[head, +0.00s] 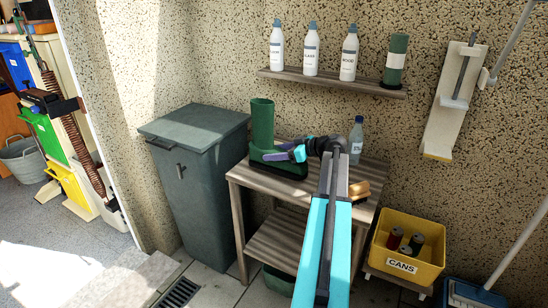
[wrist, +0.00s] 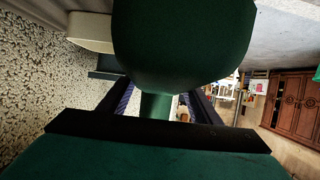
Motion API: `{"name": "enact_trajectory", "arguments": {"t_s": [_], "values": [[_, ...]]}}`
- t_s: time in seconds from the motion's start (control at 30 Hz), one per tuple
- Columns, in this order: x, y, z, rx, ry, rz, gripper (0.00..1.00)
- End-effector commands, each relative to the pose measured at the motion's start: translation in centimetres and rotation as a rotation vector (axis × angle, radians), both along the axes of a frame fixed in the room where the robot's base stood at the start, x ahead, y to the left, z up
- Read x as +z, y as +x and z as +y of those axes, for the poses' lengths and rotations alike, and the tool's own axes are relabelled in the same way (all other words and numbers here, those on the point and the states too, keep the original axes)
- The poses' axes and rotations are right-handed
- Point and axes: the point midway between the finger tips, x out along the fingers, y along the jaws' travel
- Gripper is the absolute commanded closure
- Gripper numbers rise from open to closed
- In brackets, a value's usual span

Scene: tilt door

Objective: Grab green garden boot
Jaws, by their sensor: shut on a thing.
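The green garden boot (head: 262,125) stands upright on the left part of the slatted wooden table (head: 318,178), its toe to the right. My gripper (head: 284,153) reaches it from the right and is shut on its foot part. In the wrist view, the boot's dark green surface (wrist: 185,40) fills the top middle, with green and a black band across the bottom. My two dark fingers (wrist: 158,105) flank a narrow green part. The exact contact of the fingertips is partly hidden.
A grey lidded bin (head: 205,170) stands close to the table's left. A wall shelf (head: 330,82) with bottles hangs above. A yellow cans crate (head: 408,247) is at right.

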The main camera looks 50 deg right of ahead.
Motion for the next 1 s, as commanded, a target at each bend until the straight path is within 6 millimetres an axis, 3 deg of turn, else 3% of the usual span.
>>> {"name": "enact_trajectory", "arguments": {"t_s": [1.0], "values": [[1.3,-11.1,7.6,-0.002,0.000,-0.003,0.83]]}}
